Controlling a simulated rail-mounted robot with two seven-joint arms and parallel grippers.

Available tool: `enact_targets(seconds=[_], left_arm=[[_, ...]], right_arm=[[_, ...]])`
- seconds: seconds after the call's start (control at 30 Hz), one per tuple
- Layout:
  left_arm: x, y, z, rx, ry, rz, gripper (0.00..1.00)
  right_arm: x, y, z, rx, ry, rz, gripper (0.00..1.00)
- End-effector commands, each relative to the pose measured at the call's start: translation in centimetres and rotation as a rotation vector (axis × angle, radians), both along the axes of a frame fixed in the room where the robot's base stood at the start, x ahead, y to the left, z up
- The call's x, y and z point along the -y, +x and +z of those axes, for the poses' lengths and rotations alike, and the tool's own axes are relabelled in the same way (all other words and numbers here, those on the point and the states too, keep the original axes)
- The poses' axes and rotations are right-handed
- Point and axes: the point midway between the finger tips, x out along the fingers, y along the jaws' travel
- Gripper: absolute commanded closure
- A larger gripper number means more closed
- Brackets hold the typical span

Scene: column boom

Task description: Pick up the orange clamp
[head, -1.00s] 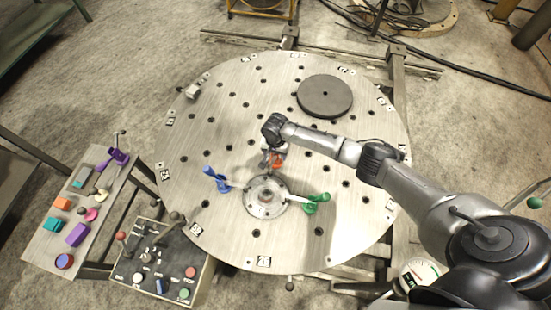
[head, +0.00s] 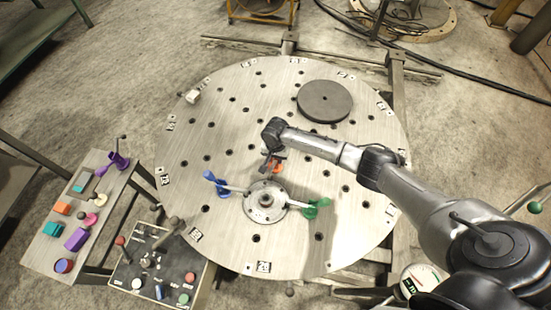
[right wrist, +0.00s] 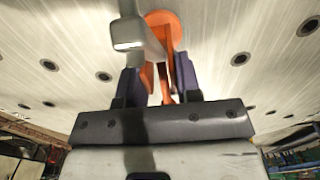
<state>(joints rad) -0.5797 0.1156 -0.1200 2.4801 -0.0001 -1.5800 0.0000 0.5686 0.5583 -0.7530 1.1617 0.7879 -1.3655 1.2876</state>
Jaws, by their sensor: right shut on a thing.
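The orange clamp (head: 275,168) is on the round metal table (head: 230,110), just behind the central hub. In the right wrist view the clamp (right wrist: 166,28) has a round orange part and a grey metal bar (right wrist: 135,35) beside it. My right gripper (head: 270,160) comes from the right and points down at the clamp. In the right wrist view its dark fingers (right wrist: 160,85) are on both sides of the orange part, shut on it. Whether the clamp touches the table is hard to tell. My left gripper is not in view.
A blue clamp (head: 216,184) and a green clamp (head: 318,208) stand either side of the hub (head: 266,200). A dark disc (head: 325,101) lies at the back right. A control box (head: 150,275) and a side bench (head: 50,240) with small coloured objects stand at the left.

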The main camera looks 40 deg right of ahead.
Motion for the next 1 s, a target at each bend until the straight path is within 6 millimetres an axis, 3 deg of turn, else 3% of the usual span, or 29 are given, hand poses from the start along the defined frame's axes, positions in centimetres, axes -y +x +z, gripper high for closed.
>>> enact_targets(seconds=[0.3, 0.7, 1.0], left_arm=[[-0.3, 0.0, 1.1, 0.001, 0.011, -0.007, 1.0], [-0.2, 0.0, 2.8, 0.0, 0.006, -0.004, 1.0], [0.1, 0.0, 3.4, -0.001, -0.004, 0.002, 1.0]], right_arm=[[0.0, 0.0, 4.2, 0.003, 0.001, 0.001, 0.93], [2.8, -6.6, 8.2, 0.001, -0.002, 0.001, 0.93], [4.1, -9.8, 10.1, 0.002, 0.0, 0.0, 0.93]])
